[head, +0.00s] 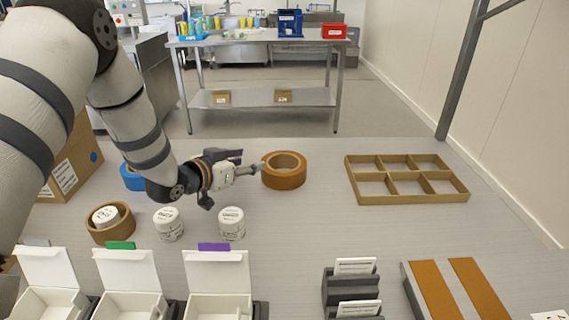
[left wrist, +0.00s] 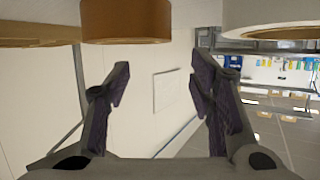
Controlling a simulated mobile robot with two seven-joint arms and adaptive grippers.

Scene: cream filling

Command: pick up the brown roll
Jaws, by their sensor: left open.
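The brown roll (head: 284,180) lies flat on the table, a wide ring with an open centre. My left gripper (head: 260,167) is open and reaches in from the left, its fingertips close to the roll's left side. I cannot tell whether they touch it. In the left wrist view a brown curved surface, which looks like the roll (left wrist: 126,22), shows at the top edge. It is beyond and above the open fingertips (left wrist: 160,78), and nothing shows between the fingers. My right gripper is out of view.
Another brown roll (head: 124,229) stands front left with a white jar inside. Two white jars (head: 169,233) stand below the gripper. A blue roll (head: 132,180) and cardboard box (head: 80,160) are left. A divided tray (head: 350,186) is right; white open boxes (head: 127,270) line the front.

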